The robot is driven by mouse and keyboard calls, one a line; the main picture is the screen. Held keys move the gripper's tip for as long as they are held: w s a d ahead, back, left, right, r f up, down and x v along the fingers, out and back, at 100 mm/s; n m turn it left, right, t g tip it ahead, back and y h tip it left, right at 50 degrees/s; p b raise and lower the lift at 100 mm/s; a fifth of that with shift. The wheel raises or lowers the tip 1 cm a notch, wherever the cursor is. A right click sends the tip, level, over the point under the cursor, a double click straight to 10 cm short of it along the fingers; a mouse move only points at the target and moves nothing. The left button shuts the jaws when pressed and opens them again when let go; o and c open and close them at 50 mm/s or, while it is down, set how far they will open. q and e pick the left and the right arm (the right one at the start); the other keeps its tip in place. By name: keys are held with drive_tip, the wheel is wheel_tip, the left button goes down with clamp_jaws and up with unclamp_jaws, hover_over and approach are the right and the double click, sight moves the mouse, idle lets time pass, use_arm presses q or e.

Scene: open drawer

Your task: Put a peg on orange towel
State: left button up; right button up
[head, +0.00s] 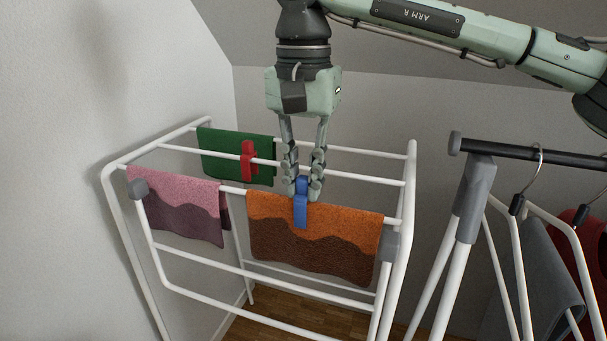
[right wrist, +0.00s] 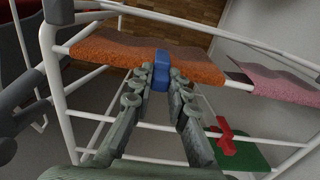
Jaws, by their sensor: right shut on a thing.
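The orange towel (head: 340,226) with a dark brown lower part hangs over the front bar of the white drying rack. A blue peg (head: 301,212) sits upright at the towel's top edge, its lower part in front of the orange cloth. My right gripper (head: 302,190) points down from above and is shut on the peg's upper part. In the right wrist view the blue peg (right wrist: 160,72) shows between the fingertips, against the orange towel (right wrist: 110,52). Whether the peg's jaws straddle the cloth is hidden. My left gripper is not in view.
A pink and purple towel (head: 180,205) hangs at the left of the front bar. A green towel (head: 222,152) with a red peg (head: 249,160) hangs on a bar behind. A clothes rail (head: 520,152) with hangers stands at right, a wall at left.

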idle(0.3)
drive_tip(key=o, duration=0.9)
